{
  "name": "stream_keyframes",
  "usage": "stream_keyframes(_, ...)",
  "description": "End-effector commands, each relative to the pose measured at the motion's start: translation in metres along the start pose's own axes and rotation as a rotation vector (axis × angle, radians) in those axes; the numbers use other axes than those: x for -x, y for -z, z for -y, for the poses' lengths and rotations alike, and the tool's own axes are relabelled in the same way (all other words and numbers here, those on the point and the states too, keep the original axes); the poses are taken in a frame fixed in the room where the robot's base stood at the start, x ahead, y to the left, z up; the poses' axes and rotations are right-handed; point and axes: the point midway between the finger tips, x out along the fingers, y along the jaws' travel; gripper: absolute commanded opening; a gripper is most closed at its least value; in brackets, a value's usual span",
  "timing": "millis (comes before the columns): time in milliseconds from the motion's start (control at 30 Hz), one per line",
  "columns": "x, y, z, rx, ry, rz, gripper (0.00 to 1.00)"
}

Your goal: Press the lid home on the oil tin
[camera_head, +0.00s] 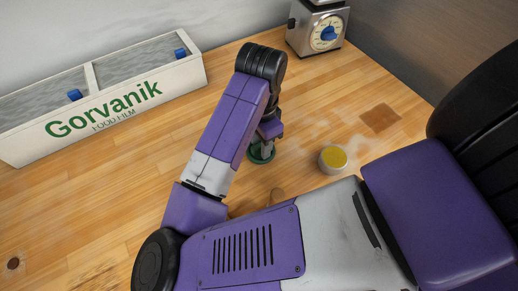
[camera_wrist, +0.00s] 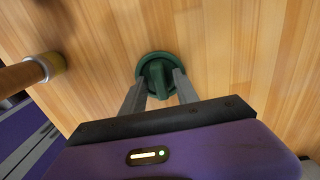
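A round dark green lid (camera_wrist: 155,68) with a raised grip bar is below my gripper in the wrist view. It also shows as a green disc (camera_head: 262,155) under my gripper in the head view, at or close to the table top. My gripper (camera_wrist: 160,82) points down with one finger on each side of the bar. Whether the fingers press on the bar or stand just clear of it cannot be told. A small pale round container with a yellow top face (camera_head: 333,158), perhaps the oil tin, stands to the right of my gripper, apart from it.
A Gorvanik bin (camera_head: 110,95) with blue handles stands back left. A kitchen scale (camera_head: 318,28) stands at the back. A brown square patch (camera_head: 380,118) lies right. Left table is mostly clear.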

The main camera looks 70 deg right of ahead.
Motion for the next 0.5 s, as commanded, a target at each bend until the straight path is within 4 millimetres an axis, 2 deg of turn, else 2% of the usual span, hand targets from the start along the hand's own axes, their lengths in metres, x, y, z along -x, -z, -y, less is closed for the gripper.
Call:
stream_keyframes(100, -0.0013, 0.0001, -0.0004, 0.0, -0.003, 0.001, 0.36)
stream_keyframes(300, -0.0017, 0.0002, -0.0005, 0.0, -0.003, 0.001, 0.0)
stream_keyframes(500, -0.0016, 0.0002, -0.0007, 0.0, -0.004, 0.001, 0.0)
